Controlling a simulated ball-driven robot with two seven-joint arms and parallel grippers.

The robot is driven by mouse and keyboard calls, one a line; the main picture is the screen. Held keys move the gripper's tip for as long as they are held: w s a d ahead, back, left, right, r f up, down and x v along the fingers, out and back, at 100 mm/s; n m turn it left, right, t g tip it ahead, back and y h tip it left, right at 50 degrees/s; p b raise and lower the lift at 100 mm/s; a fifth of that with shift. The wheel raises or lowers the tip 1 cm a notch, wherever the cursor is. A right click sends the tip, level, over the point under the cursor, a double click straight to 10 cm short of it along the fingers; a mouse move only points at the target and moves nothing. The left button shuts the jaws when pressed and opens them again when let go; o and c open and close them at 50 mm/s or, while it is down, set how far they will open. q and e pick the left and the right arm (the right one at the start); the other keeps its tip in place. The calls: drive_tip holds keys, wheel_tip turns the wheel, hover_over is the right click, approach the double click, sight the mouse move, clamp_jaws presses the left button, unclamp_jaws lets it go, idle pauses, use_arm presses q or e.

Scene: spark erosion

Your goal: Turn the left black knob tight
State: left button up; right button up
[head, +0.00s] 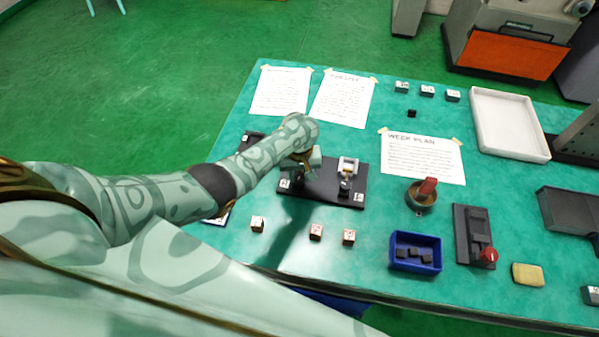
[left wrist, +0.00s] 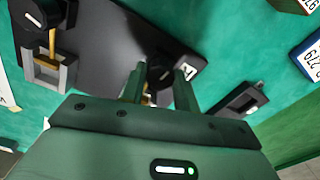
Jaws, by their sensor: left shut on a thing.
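A black base plate (head: 322,182) lies on the green table, with a small fixture at each end. My left gripper (head: 302,168) is over its left end and hides most of the left fixture. In the left wrist view the gripper (left wrist: 160,86) is shut on the left black knob (left wrist: 161,72), with one finger on each side of it. The right black knob (head: 345,186) stands free by a grey frame (head: 348,165) at the plate's right end. This knob also shows in the left wrist view (left wrist: 38,13). My right gripper is not in view.
Small labelled blocks (head: 316,232) stand in front of the plate. A blue bin (head: 415,253), a round pot with a red handle (head: 424,193) and a black device with a red knob (head: 473,236) stand to the right. Papers (head: 344,98) and a white tray (head: 509,124) lie behind.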

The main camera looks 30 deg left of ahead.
use_arm(q)
drive_tip(key=m+p, duration=0.1)
drive_tip(key=m, duration=0.1)
drive_tip(key=shift+s+m, duration=0.1)
drive_tip(key=shift+m, duration=0.3)
drive_tip(key=m, duration=0.2)
drive_tip(key=shift+m+p, duration=0.3)
drive_tip(key=shift+p, duration=0.1)
drive_tip(key=m, duration=0.6)
drive_tip(key=shift+f+p, duration=0.1)
drive_tip(key=shift+p, duration=0.25)
drive_tip(key=m, duration=0.5)
drive_tip(key=shift+m, duration=1.9)
drive_tip(key=o, duration=1)
drive_tip(key=shift+c, duration=0.2)
drive_tip(key=shift+a, duration=0.1)
